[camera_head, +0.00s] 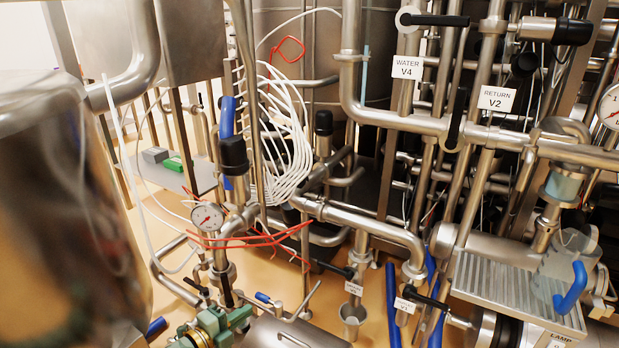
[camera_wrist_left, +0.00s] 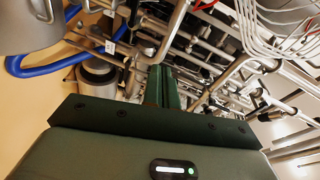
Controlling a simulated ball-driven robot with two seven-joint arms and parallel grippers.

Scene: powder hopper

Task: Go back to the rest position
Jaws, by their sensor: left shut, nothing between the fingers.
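My left gripper (camera_wrist_left: 163,74) shows in the left wrist view as a dark green body with two fingers pointing up the picture. The fingers are together with nothing between them. Pipes and a grey cylindrical vessel (camera_wrist_left: 98,76) show behind and beside the fingers; I cannot tell how near they are. In the head view I cannot make out the left gripper clearly among the machinery. My right gripper is not seen in either view.
Dense steel pipework (camera_head: 400,121) fills the head view's middle and right, with labels V4 (camera_head: 407,68) and V2 (camera_head: 496,99). A large steel vessel (camera_head: 60,200) stands at left. White hoses (camera_head: 288,140) hang centrally. A ribbed step (camera_head: 510,290) is lower right. Little free room shows.

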